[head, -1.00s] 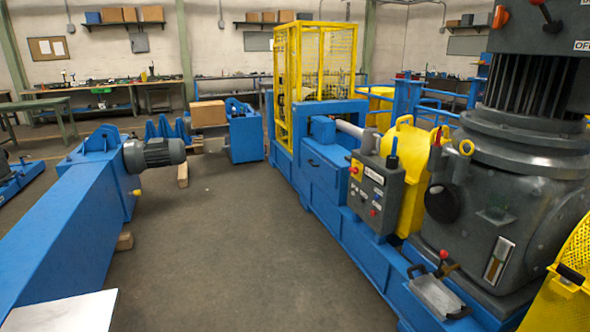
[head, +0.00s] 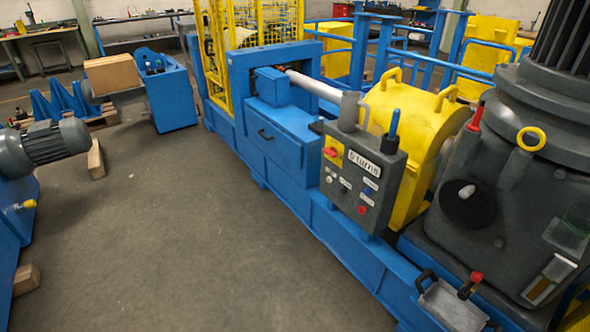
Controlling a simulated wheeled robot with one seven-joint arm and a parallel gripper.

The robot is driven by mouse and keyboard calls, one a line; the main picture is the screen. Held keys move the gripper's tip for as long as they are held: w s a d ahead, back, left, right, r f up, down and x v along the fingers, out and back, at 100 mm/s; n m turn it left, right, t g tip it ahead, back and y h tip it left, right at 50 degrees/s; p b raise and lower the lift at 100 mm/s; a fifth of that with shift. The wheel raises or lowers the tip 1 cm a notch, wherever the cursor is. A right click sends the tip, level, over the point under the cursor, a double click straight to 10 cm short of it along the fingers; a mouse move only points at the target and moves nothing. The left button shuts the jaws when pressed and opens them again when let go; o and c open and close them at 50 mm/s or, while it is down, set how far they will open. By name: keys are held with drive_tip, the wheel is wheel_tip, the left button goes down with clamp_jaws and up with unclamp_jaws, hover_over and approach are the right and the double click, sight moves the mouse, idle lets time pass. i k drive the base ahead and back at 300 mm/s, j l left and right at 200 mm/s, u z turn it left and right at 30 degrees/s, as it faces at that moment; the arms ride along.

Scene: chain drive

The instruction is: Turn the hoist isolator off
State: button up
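A grey control box (head: 362,184) stands on the blue machine frame right of centre in the head view. A red rotary switch on a yellow plate (head: 331,153) is at its upper left. I cannot read a label that marks this as the hoist isolator. A label plate (head: 365,164) seems to read "6 turns". Below are small labels, a white button and a red button (head: 362,210). A blue-handled stick (head: 393,126) rises by the box's top. My gripper is not in view.
A yellow guard (head: 412,125) and a large grey motor housing (head: 500,190) stand behind and right of the box. A metal plate with a red-knobbed lever (head: 470,285) is low at the right. The grey floor (head: 190,240) is clear left of the blue frame (head: 300,205).

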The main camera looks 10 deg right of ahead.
sight(332, 152)
drive_tip(key=i+z, duration=0.15)
drive_tip(key=i, duration=0.15)
drive_tip(key=i+j+z, duration=0.15)
drive_tip(key=i+j, duration=0.4)
drive_tip(key=i+j+z, duration=0.1)
drive_tip(key=i+j, duration=0.3)
drive_tip(key=j, duration=0.15)
drive_tip(key=i+j, duration=0.4)
drive_tip(key=i+j+z, duration=0.15)
drive_tip(key=i+j, duration=0.2)
drive_tip(key=j, duration=0.25)
